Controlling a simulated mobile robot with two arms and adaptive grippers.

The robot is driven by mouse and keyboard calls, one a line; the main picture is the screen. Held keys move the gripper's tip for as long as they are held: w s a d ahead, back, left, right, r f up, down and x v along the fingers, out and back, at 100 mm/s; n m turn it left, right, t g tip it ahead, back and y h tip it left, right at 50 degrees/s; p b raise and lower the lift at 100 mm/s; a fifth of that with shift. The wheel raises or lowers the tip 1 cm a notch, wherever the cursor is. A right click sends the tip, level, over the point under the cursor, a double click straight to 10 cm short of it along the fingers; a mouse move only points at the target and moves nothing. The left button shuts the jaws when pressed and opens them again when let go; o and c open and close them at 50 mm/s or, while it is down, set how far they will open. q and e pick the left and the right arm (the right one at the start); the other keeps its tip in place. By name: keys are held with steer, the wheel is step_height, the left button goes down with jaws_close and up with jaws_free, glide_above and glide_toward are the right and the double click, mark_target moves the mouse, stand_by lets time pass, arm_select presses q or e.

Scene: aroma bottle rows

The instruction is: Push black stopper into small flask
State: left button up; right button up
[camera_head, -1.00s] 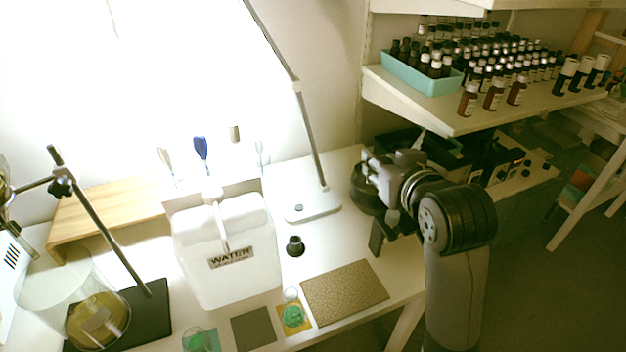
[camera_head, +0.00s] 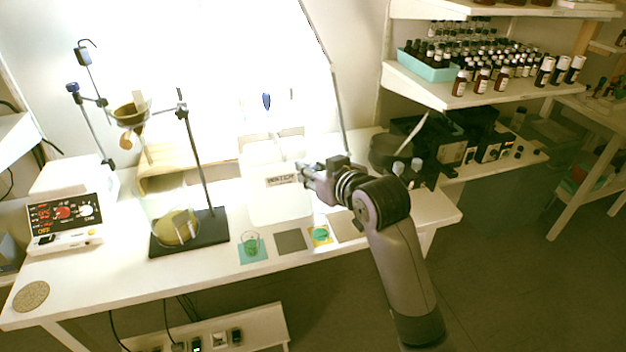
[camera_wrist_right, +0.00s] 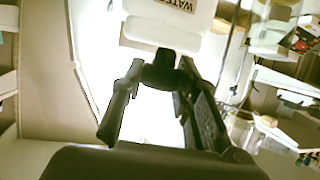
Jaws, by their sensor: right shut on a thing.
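My right gripper (camera_head: 304,175) is in front of the white water container (camera_head: 258,196), at its right side. In the right wrist view its two fingers (camera_wrist_right: 158,84) are shut on the black stopper (camera_wrist_right: 162,72), with the container's lower edge just beyond. The stopper cannot be made out in the head view. The small flask (camera_head: 321,235) with green liquid stands on a yellow mat, below and nearer than the gripper in the picture. Its mouth is too small to see clearly. My left gripper is not in view.
A green-filled vessel (camera_head: 251,245) stands on a teal mat, left of an empty grey mat (camera_head: 291,240). A tan mat (camera_head: 349,229) lies right of the flask. A black stand base (camera_head: 216,231) is further left. The front table strip is clear.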

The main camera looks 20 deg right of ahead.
arm_select(q)
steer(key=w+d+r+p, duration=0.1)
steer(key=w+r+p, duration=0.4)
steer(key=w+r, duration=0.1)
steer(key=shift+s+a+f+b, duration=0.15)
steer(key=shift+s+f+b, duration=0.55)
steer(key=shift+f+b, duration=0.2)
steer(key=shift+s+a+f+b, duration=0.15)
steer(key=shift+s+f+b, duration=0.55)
steer(key=shift+b, duration=0.3)
arm_select(e)
steer(key=w+d+f, duration=0.2)
steer(key=w+f, duration=0.2)
steer(key=f, duration=0.4)
steer(key=w+d+f+y, duration=0.1)
steer(key=w+f, duration=0.3)
steer(key=f, duration=0.4)
steer(key=shift+w+d+n, duration=0.2)
steer(key=shift+d+n, duration=0.2)
steer(key=shift+d, duration=0.25)
steer(key=shift+f, duration=0.1)
arm_select(q)
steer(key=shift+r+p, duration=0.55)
steer(key=shift+p, duration=0.05)
arm_select(e)
steer(key=shift+g, duration=0.3)
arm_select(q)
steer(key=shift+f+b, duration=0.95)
arm_select(e)
steer(key=shift+f, duration=1.45)
